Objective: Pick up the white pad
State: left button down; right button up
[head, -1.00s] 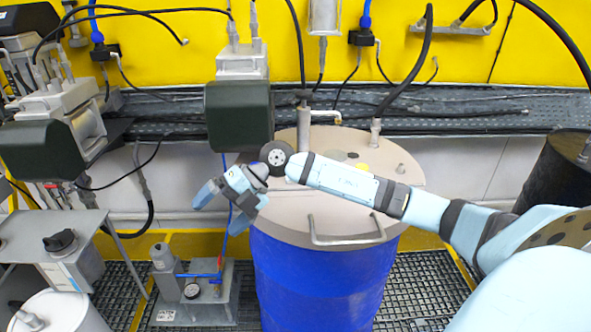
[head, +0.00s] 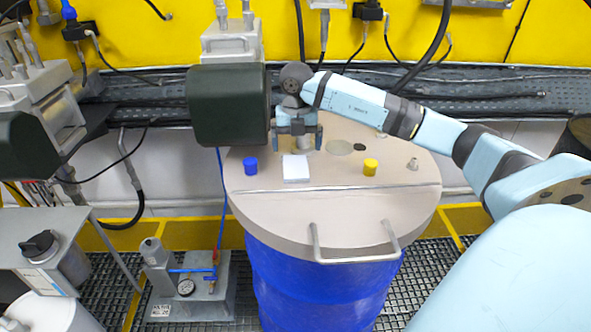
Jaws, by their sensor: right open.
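The white pad (head: 296,168) lies flat on the grey lid of the blue drum, left of the lid's middle. My right gripper (head: 297,146) points down just behind the pad, its two fingers apart with nothing seen held between them. A grey upright fitting on the lid shows between the fingers. I cannot tell the exact height of the fingertips above the lid. My left gripper is not in view.
A blue cap (head: 250,166) stands left of the pad and a yellow cap (head: 370,167) stands right of it. A dark motor housing (head: 228,104) overhangs the lid's left rear. The lid (head: 280,210) has a front handle (head: 355,258); its front part is clear.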

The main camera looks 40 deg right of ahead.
aim_at(296, 174)
notch_tip(296, 174, down, 4)
jog(key=shift+r+b, duration=0.1)
jog(key=shift+b, duration=0.6)
notch_tip(296, 174, down, 6)
jog(key=b, duration=0.3)
jog(key=shift+r, duration=0.15)
jog(key=shift+w, duration=0.1)
jog(key=c, duration=1)
